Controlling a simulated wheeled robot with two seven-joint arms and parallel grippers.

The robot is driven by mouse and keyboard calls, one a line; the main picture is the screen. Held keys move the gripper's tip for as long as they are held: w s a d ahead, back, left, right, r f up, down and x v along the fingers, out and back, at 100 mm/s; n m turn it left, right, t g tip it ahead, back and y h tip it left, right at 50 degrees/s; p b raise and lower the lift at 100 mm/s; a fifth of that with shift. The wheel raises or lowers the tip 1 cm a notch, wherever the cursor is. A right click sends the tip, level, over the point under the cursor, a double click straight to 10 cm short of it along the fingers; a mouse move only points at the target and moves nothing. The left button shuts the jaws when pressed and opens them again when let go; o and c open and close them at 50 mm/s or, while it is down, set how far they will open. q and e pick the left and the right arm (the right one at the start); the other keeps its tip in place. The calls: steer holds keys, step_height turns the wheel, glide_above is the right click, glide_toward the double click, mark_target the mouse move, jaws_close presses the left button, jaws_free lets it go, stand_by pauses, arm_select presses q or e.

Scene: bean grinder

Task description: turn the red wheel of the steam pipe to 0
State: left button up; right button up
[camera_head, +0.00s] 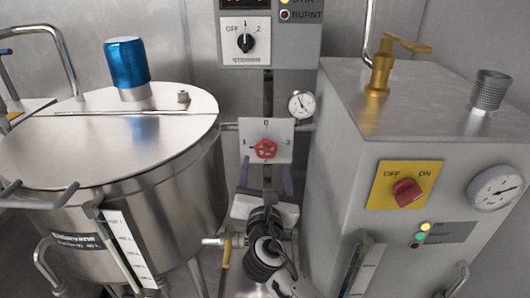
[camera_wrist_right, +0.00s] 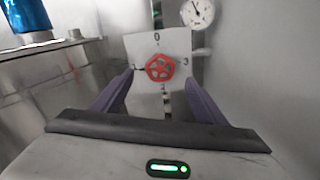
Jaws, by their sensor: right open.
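The red wheel (camera_head: 265,149) sits on a pale square dial plate (camera_head: 279,128) on the pipe, with 0 at the top, 1 at the left and 3 at the right. The wheel also shows in the right wrist view (camera_wrist_right: 160,68), near the middle. Which number it points to is too small to tell. My right gripper (camera_head: 266,174) is open and empty, just in front of and below the wheel. In the right wrist view its purple fingers point toward the plate, one on each side of the wheel, with visible gaps. My left gripper is not in view.
A steel tank (camera_head: 170,185) with a blue-capped lid stands at the left. A grey metal cabinet (camera_head: 340,170) with a red switch (camera_head: 407,193) stands close at the right. A small gauge (camera_head: 301,104) is right of the plate, and a control box (camera_head: 290,50) hangs above.

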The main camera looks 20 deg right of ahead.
mark_target(266, 150)
steer(key=x, duration=0.6)
steer(key=shift+w+f, duration=0.15)
steer(key=shift+w, duration=0.15)
steer(key=c, duration=1)
